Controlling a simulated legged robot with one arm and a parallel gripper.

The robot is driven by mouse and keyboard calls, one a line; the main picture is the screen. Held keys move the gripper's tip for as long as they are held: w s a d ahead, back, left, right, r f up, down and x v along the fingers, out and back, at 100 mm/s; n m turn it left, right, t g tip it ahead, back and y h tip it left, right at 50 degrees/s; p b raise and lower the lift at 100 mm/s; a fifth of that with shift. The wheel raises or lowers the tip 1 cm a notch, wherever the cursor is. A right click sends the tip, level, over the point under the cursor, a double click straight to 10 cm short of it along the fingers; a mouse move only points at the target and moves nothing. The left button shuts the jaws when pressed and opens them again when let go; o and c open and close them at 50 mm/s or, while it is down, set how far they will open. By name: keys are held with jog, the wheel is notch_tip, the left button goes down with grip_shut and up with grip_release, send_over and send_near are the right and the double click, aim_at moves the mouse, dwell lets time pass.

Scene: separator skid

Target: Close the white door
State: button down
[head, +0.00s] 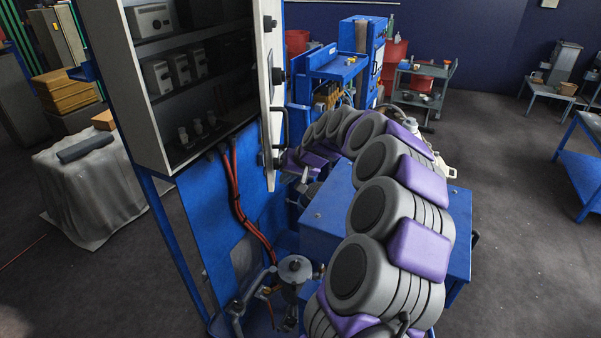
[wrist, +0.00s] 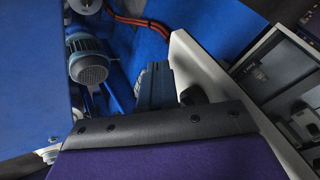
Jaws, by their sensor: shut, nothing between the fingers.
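The white door (head: 268,75) stands open at the right edge of the grey cabinet (head: 150,120) in the head view. It shows nearly edge-on, with dark handles or latches on its right side. In the wrist view the door (wrist: 205,75) is a pale slanting panel beside the cabinet interior. My gripper (wrist: 154,85) points toward the door's lower part there; its fingers are together with nothing between them. A dark knob sits just right of the fingertips. Whether they touch the door cannot be told. In the head view my purple and grey arm curves toward the door and largely hides the gripper.
A blue box (head: 330,215) lies under my arm, and a motor (wrist: 90,65) shows left of the gripper in the wrist view. Red cables (head: 240,200) hang below the cabinet. A grey cart (head: 420,85) stands farther back.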

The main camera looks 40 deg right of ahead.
jog(key=w+a+p, duration=0.4)
jog(key=w+a, duration=1.5)
jog(key=w, duration=0.1)
jog(key=shift+d, duration=0.1)
